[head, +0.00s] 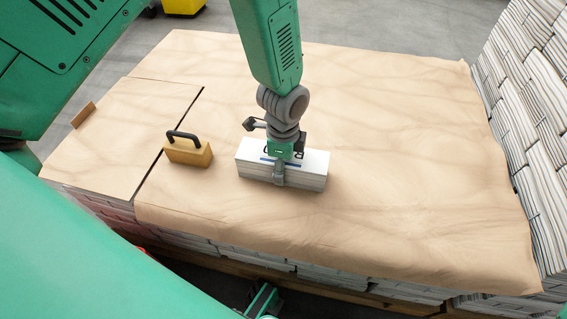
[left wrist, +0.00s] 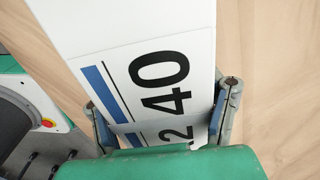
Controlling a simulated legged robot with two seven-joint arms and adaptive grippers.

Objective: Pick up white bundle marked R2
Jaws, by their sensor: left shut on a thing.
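A white bundle (head: 255,173) of stacked sheets lies flat on the brown paper sheet covering the large stack. My left gripper (head: 280,168) comes down on it from above, fingers on opposite sides, shut on the bundle. In the left wrist view the bundle's white top (left wrist: 135,35) carries a blue stripe, a large black "40" and a partly covered mark ending in "2". The gripper (left wrist: 161,97) has one finger at each side of it. The rest of the mark is hidden by the gripper.
A tan block with a black handle (head: 188,149) stands left of the bundle. A tall newspaper stack (head: 535,130) rises at the right edge. The brown paper (head: 410,190) is bare around the bundle. A yellow object (head: 184,6) stands on the grey floor behind.

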